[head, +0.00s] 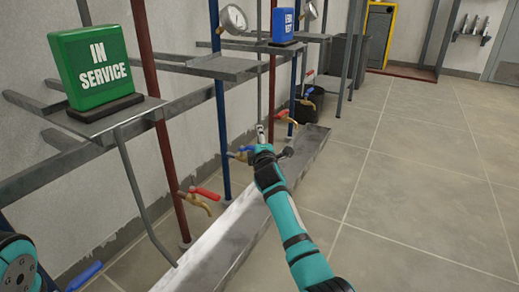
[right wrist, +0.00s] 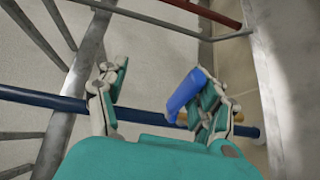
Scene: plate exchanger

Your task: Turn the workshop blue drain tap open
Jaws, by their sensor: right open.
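A brass drain tap with a blue lever (head: 240,154) sits low on a blue pipe in the middle of the head view. My right gripper (head: 262,138) is beside it, at its right. In the right wrist view the blue lever (right wrist: 183,92) lies between the spread fingers of my right gripper (right wrist: 156,68), close against the right finger; whether they touch, I cannot tell. The gripper is open. Brass shows partly behind that finger. My left gripper is out of view. No label reading "workshop" is legible.
A red-lever tap (head: 200,195) is nearer, on a red pipe. Farther back are another red-lever tap (head: 283,116) and a blue-lever tap (head: 306,96). A grey trough (head: 235,245) runs below. A green "IN SERVICE" sign (head: 95,65) stands on a shelf. The floor at right is clear.

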